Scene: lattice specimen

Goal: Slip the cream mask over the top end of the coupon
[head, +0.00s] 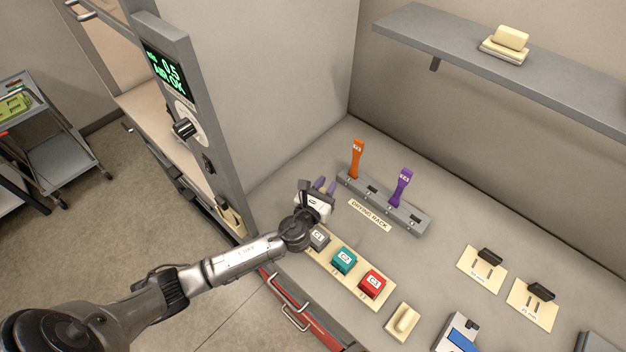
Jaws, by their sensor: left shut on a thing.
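My left gripper (325,187) is low over the bench, at the left end of the drying rack. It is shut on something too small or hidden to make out. An orange coupon (357,160) and a purple coupon (402,187) stand upright in the grey drying rack (422,227), to the right of the gripper and apart from it. A cream block (404,319) lies near the bench front; another cream block (512,37) sits on the wall shelf. I cannot tell which cream piece is the mask. My right gripper is not in view.
A cream tray (357,279) holds grey (319,239), teal (344,260) and red (372,283) blocks just below the gripper. Two cream plates with black blocks (489,256) (541,291) lie at right. A blue-and-white device (459,336) stands in front.

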